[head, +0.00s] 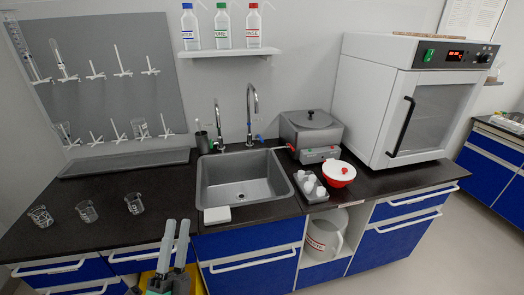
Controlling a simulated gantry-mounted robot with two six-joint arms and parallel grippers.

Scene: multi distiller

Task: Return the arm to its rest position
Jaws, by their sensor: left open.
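My left gripper (176,229) shows at the bottom of the head view, left of centre. Its two grey fingers point up the picture and stand apart, with nothing visible between them. It is in front of the counter's front edge, below the sink's left corner in the picture. Most of the arm behind it is cut off by the bottom edge. My right gripper is not in view.
Three glass beakers (87,211) stand on the dark counter (45,252) at the left. A sink (241,182) is in the middle. A grey water bath (311,130), a red-and-white bowl (339,173) and a white oven (408,103) stand to its right.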

